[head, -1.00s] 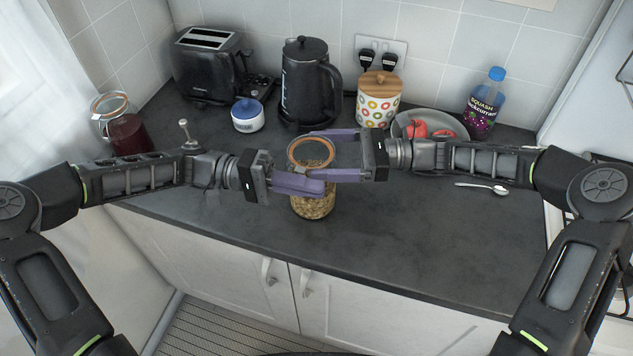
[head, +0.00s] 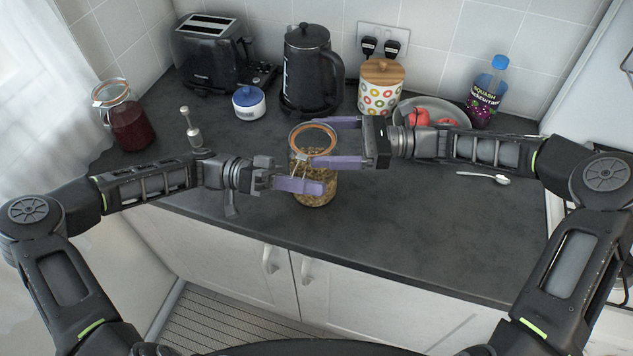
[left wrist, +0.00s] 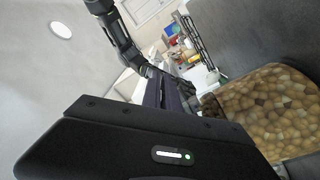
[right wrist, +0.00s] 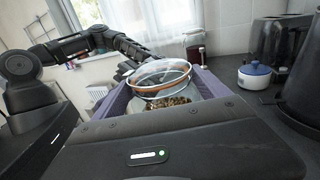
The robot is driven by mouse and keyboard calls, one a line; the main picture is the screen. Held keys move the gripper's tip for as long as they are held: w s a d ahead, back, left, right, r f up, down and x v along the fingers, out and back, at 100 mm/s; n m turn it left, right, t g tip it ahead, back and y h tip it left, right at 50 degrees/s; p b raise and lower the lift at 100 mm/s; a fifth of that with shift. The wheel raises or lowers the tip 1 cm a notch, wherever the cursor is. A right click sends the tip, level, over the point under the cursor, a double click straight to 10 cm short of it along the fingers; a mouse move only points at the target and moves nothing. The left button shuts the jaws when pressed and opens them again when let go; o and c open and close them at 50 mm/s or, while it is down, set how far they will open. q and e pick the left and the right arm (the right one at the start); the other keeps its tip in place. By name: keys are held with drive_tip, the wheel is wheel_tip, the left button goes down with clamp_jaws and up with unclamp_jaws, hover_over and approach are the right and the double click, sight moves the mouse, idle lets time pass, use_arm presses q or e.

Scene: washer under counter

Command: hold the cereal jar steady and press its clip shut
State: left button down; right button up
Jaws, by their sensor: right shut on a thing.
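The cereal jar (head: 318,196) stands on the dark counter near its front edge, a clear glass jar of brown cereal. Its glass lid with an orange seal ring (head: 313,140) is over the mouth. My right gripper (head: 338,142) is shut around the upper jar from the right, one finger behind and one in front. The right wrist view shows the lid (right wrist: 160,78) between its fingers. My left gripper (head: 318,188) has its fingers together in front of the jar's left side. The left wrist view shows the cereal jar (left wrist: 270,112) beside these fingers. The clip is largely hidden and its state is unclear.
Behind stand a toaster (head: 208,55), kettle (head: 312,70), blue-lidded pot (head: 249,104), patterned canister (head: 380,88), bowl (head: 432,108) and squash bottle (head: 486,95). A jar of red contents (head: 130,126) is at left, a spoon (head: 485,178) at right. The front right counter is clear.

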use_arm(q)
drive_tip(key=shift+w+m, duration=0.1)
drive_tip(key=shift+m, duration=0.4)
drive_tip(key=c, duration=1.6)
unclamp_jaws()
drive_tip(key=shift+f, duration=0.15)
